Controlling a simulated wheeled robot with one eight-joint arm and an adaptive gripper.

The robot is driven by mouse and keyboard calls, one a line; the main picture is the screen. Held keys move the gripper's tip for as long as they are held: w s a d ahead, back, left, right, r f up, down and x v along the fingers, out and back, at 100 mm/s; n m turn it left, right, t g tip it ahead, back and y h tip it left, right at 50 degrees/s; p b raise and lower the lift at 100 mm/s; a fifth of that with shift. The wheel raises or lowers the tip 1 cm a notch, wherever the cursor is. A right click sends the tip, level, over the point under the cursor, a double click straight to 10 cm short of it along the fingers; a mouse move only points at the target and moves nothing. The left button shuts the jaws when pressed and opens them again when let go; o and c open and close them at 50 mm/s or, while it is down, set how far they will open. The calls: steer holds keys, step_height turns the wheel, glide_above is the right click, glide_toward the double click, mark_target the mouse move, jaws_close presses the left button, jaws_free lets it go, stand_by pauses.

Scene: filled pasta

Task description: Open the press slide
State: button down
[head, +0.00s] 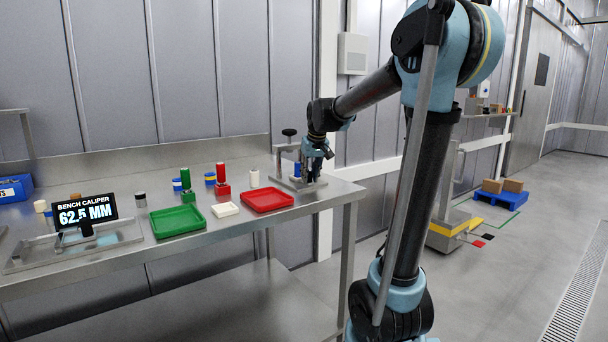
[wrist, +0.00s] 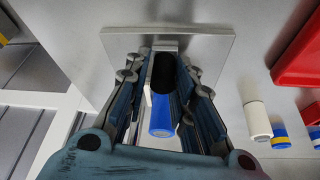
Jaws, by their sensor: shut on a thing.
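The press (head: 290,160) stands at the right end of the steel bench, with a black knob on top and a flat base plate (wrist: 208,50). A blue cylinder (head: 297,170) stands in the press; it also shows in the wrist view (wrist: 162,120). My gripper (head: 313,170) is low at the right side of the press. In the wrist view its fingers (wrist: 166,78) flank a dark part of the press slide (wrist: 163,70) and a pale upright plate. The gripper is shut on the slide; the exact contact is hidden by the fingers.
A red tray (head: 268,199), a white block (head: 225,210) and a green tray (head: 178,221) lie to the left on the bench. A white cylinder (head: 254,178) stands behind the red tray. A bench caliper (head: 85,211) is farther left. The bench's right edge is close to the press.

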steer(key=shift+s+d, duration=0.25)
steer(key=shift+s, duration=0.3)
steer(key=shift+s+d, duration=0.25)
steer(key=shift+s, duration=0.25)
steer(key=c, duration=1.5)
jaws_free()
steer(key=shift+o, duration=0.2)
steer(key=v, duration=1.1)
steer(key=shift+r, duration=0.4)
steer(key=shift+s+d+f, duration=0.1)
steer(key=shift+d, duration=0.1)
steer(key=s+d+f+m, duration=0.1)
steer(key=s+d+f, duration=0.2)
steer(key=s+f, duration=0.7)
steer(key=s+d+f+m+g+h, duration=0.1)
steer(key=s+d+f, duration=0.3)
steer(key=s+f, duration=0.5)
steer(key=s+d+f+m+g, duration=0.1)
steer(key=s+d+f, duration=0.3)
steer(key=s+f, duration=0.6)
steer(key=shift+s+d+f+m, duration=0.2)
steer(key=shift+s+f+m, duration=0.1)
steer(key=shift+f, duration=0.15)
